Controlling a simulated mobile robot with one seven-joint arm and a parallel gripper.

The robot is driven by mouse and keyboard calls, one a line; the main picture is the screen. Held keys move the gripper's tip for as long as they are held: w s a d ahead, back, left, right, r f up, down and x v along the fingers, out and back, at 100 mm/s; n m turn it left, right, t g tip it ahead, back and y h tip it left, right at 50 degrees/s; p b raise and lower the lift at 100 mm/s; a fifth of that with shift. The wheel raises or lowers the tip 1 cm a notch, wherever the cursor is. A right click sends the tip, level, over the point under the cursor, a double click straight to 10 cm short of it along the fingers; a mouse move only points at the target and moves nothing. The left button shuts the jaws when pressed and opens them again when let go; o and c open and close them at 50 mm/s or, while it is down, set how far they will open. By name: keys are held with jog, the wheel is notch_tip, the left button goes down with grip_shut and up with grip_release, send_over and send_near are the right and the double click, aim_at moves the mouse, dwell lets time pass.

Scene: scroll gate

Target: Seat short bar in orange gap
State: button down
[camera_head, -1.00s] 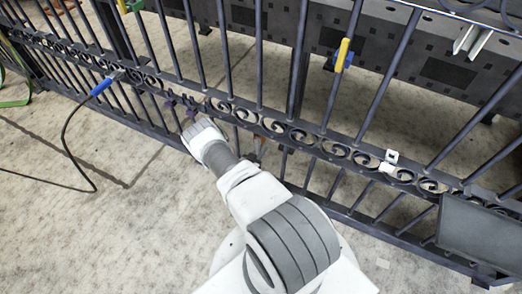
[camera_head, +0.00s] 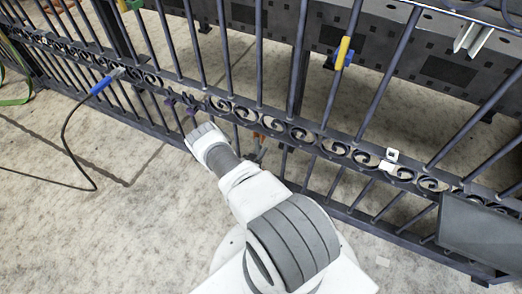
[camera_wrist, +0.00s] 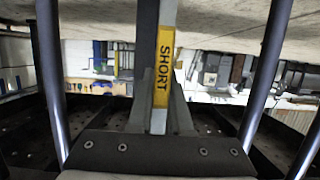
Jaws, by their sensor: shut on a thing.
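In the wrist view my gripper (camera_wrist: 160,118) is shut on the short bar (camera_wrist: 167,14), a pale upright strip with a yellow label (camera_wrist: 162,72) reading SHORT. Dark gate bars stand on both sides of it, apart from the fingers. In the head view my gripper (camera_head: 203,134) is at the gate's scroll band, with its fingers and the bar largely hidden by my wrist. Small orange marks (camera_head: 258,141) show on the gate right of my gripper, partly hidden. Purple marks (camera_head: 187,105) show just beyond it to the left. I cannot tell whether the bar touches the gate.
The dark scroll gate (camera_head: 340,149) crosses the whole head view. A blue-handled tool (camera_head: 101,86) with a black cable is at its left. A yellow-and-blue piece (camera_head: 343,53) is on an upright, a white clip (camera_head: 389,160) on the band. A dark panel (camera_head: 480,231) stands at right.

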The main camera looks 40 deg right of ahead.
jog(key=shift+f, duration=0.15)
jog(key=shift+w+d+y, duration=0.15)
jog(key=shift+w+d, duration=0.05)
jog(key=shift+d, duration=0.25)
jog(key=shift+w+d+y, duration=0.15)
jog(key=shift+d, duration=0.3)
dwell(0.9)
jog(key=c, duration=0.8)
grip_release()
jog(key=shift+o, duration=0.2)
jog(key=shift+a, duration=0.15)
